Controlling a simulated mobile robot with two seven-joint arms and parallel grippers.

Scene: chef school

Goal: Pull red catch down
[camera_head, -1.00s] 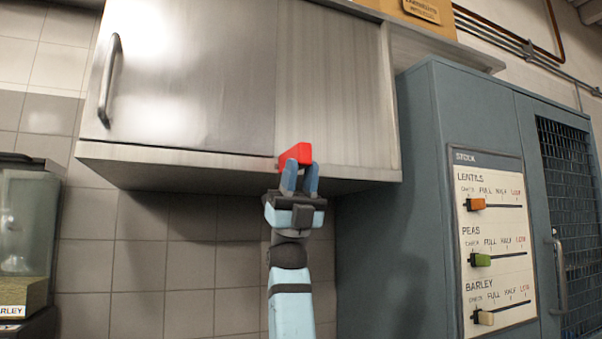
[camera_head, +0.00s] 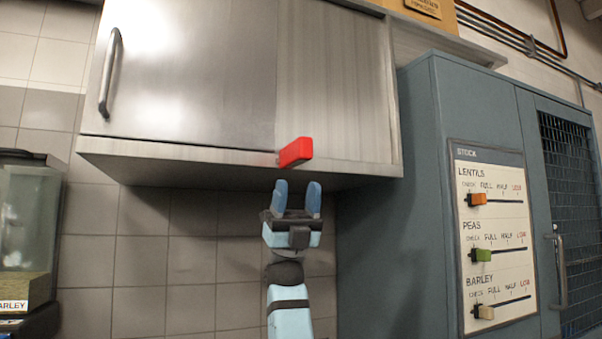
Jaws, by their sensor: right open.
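The red catch (camera_head: 296,152) is a small red block at the lower front edge of the steel wall cabinet (camera_head: 190,75), beside the door's lower right corner. It sticks out to the right, tilted slightly upward. My right gripper (camera_head: 297,186) is just below the catch, pointing up, with its two blue fingers apart and nothing between them. A gap shows between the fingertips and the catch. The cabinet door is shut, with a bar handle (camera_head: 110,73) at its left. My left gripper is not in view.
A blue-grey locker (camera_head: 480,90) with a mesh door stands at the right. Its stock board (camera_head: 495,235) carries orange, green and cream sliders. A glass container (camera_head: 28,225) stands at the far left. The tiled wall below the cabinet is clear.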

